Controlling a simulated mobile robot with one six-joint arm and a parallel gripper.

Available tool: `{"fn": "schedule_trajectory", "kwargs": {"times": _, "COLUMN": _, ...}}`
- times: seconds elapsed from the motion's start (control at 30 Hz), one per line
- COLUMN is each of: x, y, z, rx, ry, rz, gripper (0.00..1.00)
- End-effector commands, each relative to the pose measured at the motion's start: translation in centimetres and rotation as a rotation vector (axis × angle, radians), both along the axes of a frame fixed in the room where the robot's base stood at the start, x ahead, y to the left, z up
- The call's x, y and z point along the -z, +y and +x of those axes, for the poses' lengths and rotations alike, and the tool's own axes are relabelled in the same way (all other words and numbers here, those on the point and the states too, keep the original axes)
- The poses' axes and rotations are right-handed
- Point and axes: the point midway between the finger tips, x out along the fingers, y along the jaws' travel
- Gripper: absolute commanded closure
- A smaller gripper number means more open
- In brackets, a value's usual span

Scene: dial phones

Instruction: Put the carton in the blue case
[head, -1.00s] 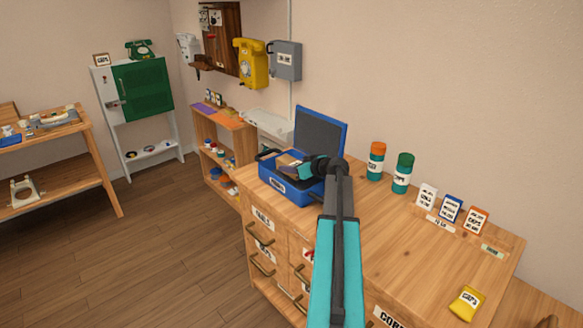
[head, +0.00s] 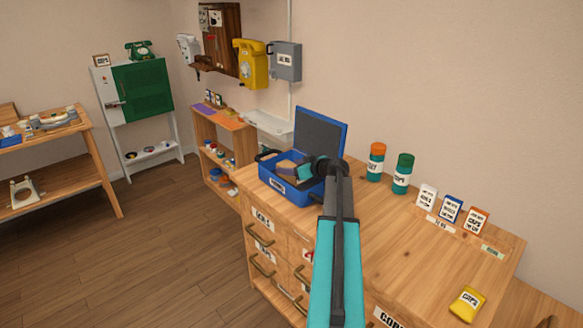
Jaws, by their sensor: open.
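The blue case (head: 277,187) stands with its lid up on the left end of the wooden drawer cabinet's top. A small brown carton (head: 287,167) is in the case and shows above its front wall, tilted. My gripper (head: 306,168) is at the case opening, just right of the carton. It is open, and its fingertips are partly hidden by my own wrist and arm. I cannot tell whether a finger still touches the carton.
An orange-capped jar (head: 376,162) and a green-capped jar (head: 402,174) stand right of the case. Several small card boxes (head: 451,209) stand further right, and a yellow packet (head: 467,303) lies near the front. The middle of the top is clear.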

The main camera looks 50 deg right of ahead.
Motion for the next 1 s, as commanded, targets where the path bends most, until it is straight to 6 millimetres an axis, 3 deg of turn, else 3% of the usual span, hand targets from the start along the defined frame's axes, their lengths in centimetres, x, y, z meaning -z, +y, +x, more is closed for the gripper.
{"fn": "schedule_trajectory", "kwargs": {"times": 0.33, "x": -1.4, "y": 0.0, "z": 0.0, "rx": 0.0, "ry": 0.0, "rz": 0.001, "gripper": 0.36}}
{"fn": "schedule_trajectory", "kwargs": {"times": 1.0, "x": -4.6, "y": 0.8, "z": -9.1, "rx": 0.002, "ry": -0.001, "rz": -0.001, "gripper": 0.36}}
